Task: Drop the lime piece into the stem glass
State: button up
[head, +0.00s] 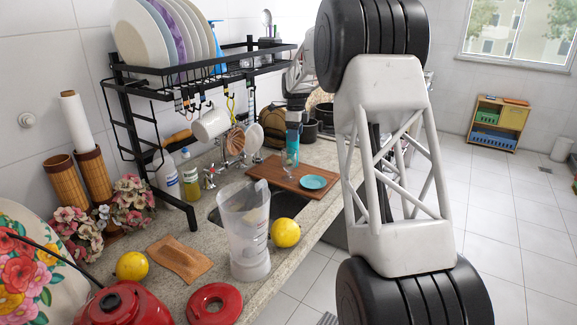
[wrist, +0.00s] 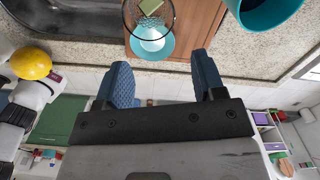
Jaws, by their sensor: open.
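The stem glass (head: 289,158) stands upright on a wooden cutting board. In the wrist view the glass (wrist: 131,28) is at the top, just beyond my fingertips. The lime piece (wrist: 150,6) is a small yellow-green block seen within the outline of the glass bowl. It looks to be inside, but I cannot tell how deep it sits. I cannot make it out in the head view. My gripper (wrist: 160,62) is open with nothing between its two blue fingers. In the head view its fingers (head: 293,135) show small, above and close to the glass.
A teal cup (wrist: 266,12) is at the wrist view's top right. A clear jug (head: 247,230) and a lemon (head: 285,233) stand nearer on the counter. The black dish rack (head: 165,85) rises at left.

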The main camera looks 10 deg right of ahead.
jog(key=shift+r, duration=0.1)
notch_tip(320, 180, up, 8)
jog(key=shift+f, duration=0.2)
dwell(0.5)
jog(key=shift+s, duration=0.1)
dwell(0.5)
jog(key=s+a+r+n, duration=0.2)
jog(key=s+r+n, duration=0.15)
jog(key=s, duration=0.85)
jog(key=s+a+r+n+t, duration=0.15)
jog(key=s+n, duration=0.35)
jog(key=s, duration=0.7)
jog(key=s+a+r+n, duration=0.2)
jog(key=s+r+n, duration=0.15)
jog(key=s, duration=0.75)
jog(key=s+f+n, duration=0.3)
jog(key=s+f, duration=0.1)
jog(key=s, duration=0.7)
jog(key=s+a+f+n, duration=0.1)
jog(key=s+f+n, duration=0.3)
jog(key=s, duration=0.7)
jog(key=s+a+f+n+t, duration=0.1)
jog(key=s+f+n, duration=0.3)
jog(key=s, duration=0.7)
jog(key=shift+s+f, duration=0.2)
jog(key=shift+f, duration=0.3)
